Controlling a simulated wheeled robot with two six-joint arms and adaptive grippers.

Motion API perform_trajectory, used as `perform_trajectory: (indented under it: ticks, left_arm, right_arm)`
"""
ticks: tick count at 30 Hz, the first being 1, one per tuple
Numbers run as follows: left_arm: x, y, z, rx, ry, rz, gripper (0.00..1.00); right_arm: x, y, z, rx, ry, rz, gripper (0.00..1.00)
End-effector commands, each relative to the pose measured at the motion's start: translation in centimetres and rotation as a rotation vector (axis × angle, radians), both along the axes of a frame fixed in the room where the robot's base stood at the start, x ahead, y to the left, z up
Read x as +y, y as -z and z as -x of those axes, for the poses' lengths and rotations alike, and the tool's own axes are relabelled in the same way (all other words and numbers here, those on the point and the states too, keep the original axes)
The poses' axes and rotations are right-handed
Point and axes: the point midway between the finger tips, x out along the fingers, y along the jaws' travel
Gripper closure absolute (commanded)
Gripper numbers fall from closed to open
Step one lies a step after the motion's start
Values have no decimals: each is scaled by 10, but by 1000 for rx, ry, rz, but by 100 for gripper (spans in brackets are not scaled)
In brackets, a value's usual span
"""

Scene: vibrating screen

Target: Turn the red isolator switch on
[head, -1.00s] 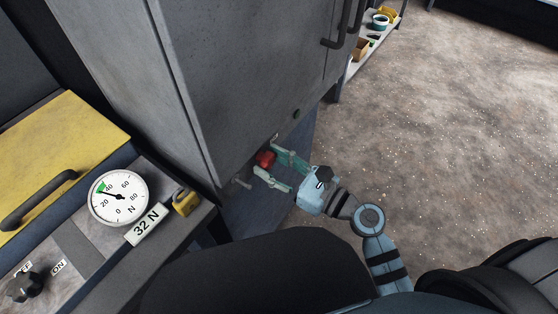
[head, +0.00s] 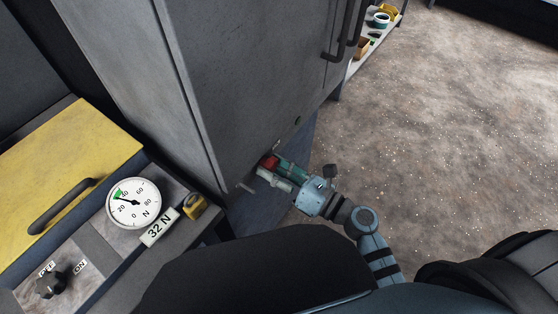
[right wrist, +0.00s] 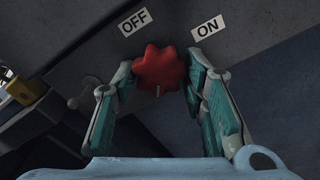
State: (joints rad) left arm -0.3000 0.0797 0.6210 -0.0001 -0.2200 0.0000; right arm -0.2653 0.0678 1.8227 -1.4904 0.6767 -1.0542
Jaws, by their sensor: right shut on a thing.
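The red isolator switch (head: 268,161) is a lobed knob low on the grey cabinet. In the right wrist view the red knob (right wrist: 158,68) sits below an OFF label (right wrist: 135,22) on the left and an ON label (right wrist: 208,27) on the right. A short pale mark shows at the knob's lower edge; which label the switch is set to I cannot tell. My right gripper (head: 275,172) is shut on the knob, one teal-padded finger on each side; it also fills the right wrist view (right wrist: 160,78). My left gripper is not in view.
The grey cabinet (head: 235,80) rises above the switch. At left, a panel carries a round gauge (head: 133,203), a 32 N tag (head: 159,228), a yellow padlock (head: 194,207) and a black OFF/ON knob (head: 48,285). Open floor (head: 430,130) lies to the right.

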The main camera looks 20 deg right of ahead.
Motion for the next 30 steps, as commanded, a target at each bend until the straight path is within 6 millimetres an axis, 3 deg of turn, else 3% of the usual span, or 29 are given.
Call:
perform_trajectory:
  ticks: [15,30]
  left_arm:
    - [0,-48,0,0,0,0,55]
    - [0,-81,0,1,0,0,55]
  right_arm:
    - [0,-8,0,309,5,-379,89]
    - [0,-8,-1,572,5,-700,89]
